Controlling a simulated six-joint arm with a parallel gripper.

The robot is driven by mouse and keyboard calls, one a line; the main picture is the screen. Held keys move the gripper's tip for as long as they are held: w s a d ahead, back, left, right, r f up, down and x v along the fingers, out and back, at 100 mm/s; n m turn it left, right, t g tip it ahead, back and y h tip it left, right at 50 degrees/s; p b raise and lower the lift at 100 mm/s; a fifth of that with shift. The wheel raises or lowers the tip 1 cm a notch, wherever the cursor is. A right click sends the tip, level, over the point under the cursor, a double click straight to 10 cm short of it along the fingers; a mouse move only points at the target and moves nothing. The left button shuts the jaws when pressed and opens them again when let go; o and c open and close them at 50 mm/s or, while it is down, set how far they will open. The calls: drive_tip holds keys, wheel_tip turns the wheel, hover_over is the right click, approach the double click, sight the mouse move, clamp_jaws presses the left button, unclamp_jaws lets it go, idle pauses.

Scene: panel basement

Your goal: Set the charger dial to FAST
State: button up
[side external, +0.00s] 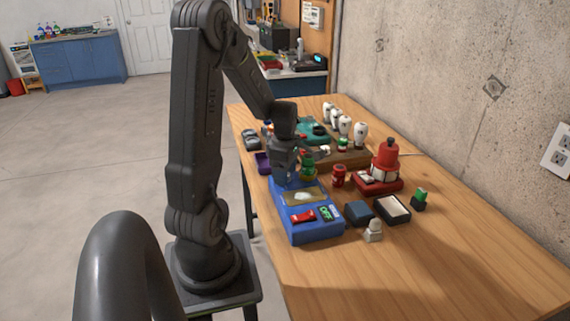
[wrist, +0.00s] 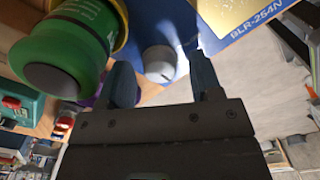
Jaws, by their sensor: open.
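A blue box (side external: 312,232) stands at the near left end of the wooden table, with a gold plate, a red switch and a green-lit panel that appears to read OFF on top. In the wrist view a pale grey round dial (wrist: 158,62) sits on the blue surface. My gripper (wrist: 163,76) is open, with one finger on each side of the dial; whether they touch it I cannot tell. In the side view my gripper (side external: 284,176) is low over the far end of the box and hides the dial. No dial markings are legible.
A green cap on a yellow base (wrist: 66,50) stands close left of my fingers; in the side view the green cap (side external: 307,163) is beside my gripper. A red can (side external: 338,176), a red-and-white device (side external: 385,165) and dark trays (side external: 392,209) lie to the right. The near right tabletop is clear.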

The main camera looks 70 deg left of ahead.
wheel_tip(320, 180, up, 14)
drive_tip(key=shift+f, duration=0.15)
idle(0.5)
wheel_tip(320, 180, down, 14)
drive_tip(key=n, duration=0.4)
drive_tip(key=shift+w+n, duration=0.1)
drive_tip(key=shift+n, duration=0.2)
